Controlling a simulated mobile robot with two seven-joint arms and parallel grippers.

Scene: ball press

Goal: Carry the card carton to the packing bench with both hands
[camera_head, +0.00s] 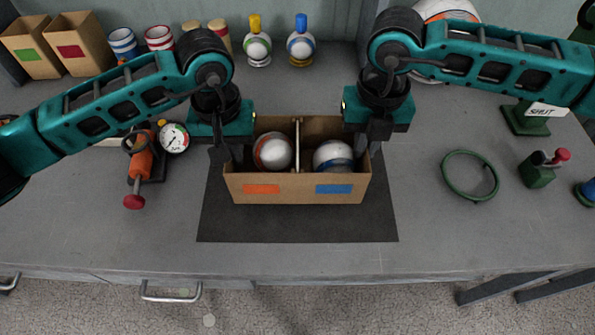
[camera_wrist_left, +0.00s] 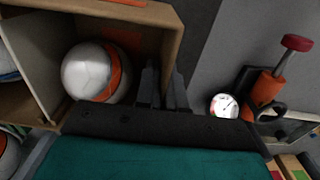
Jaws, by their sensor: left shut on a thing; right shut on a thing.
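The open card carton (camera_head: 297,194) is over a dark mat (camera_head: 300,226) at the middle of the grey bench; whether it touches the mat I cannot tell. It has an orange and a blue label on its front and a divider inside. A white ball with orange (camera_head: 273,151) sits in its left compartment, a white ball with blue (camera_head: 333,158) in its right. My left gripper (camera_head: 228,154) is shut on the carton's left wall, and the fingers show at that wall in the left wrist view (camera_wrist_left: 164,88). My right gripper (camera_head: 370,142) is shut on its right wall.
An orange pump (camera_head: 140,163) with a gauge (camera_head: 173,138) stands left of the mat. A green ring (camera_head: 470,176) and a green block with a red knob (camera_head: 540,170) are at the right. Cartons (camera_head: 83,50), cups and bottles (camera_head: 301,44) line the back. The front strip is clear.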

